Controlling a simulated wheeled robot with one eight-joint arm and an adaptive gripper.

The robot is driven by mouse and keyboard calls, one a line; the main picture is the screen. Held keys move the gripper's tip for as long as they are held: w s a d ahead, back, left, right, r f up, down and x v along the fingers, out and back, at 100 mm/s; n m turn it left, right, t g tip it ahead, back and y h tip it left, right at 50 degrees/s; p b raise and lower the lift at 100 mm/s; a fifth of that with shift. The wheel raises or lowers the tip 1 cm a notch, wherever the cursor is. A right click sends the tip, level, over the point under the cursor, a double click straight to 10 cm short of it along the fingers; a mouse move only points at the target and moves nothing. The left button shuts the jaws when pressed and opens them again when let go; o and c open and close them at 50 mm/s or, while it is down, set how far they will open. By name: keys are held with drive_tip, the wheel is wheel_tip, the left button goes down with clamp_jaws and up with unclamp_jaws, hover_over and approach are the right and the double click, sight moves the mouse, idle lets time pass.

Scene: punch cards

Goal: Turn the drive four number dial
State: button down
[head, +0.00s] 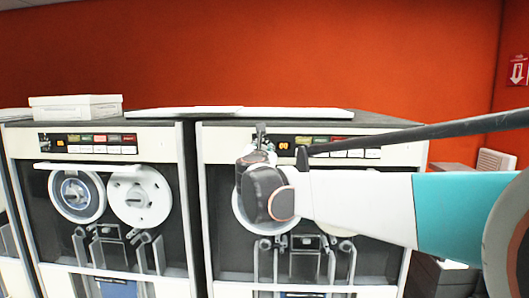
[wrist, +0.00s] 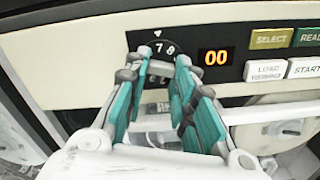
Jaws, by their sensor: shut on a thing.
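The number dial (wrist: 162,47) is a black round dial with white figures, on the dark panel strip of the right-hand tape drive (head: 412,165). A 7 and an 8 show at its top under a small white triangle mark. My gripper (wrist: 162,64) is shut on the dial, with one teal-and-grey finger on each side of it. In the head view my gripper (head: 262,140) is at the panel's left end, and my wrist and hand hide most of the dial there.
Right of the dial are an orange "00" display (wrist: 216,57) and several labelled buttons (wrist: 268,38). A second tape drive (head: 189,170) with two reels stands to the left. White boxes (head: 76,107) lie on its top. A red wall rises behind.

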drive_tip(key=shift+f, duration=0.1)
idle(0.3)
drive_tip(key=c, duration=1.3)
unclamp_jaws()
drive_tip(key=shift+c, duration=0.2)
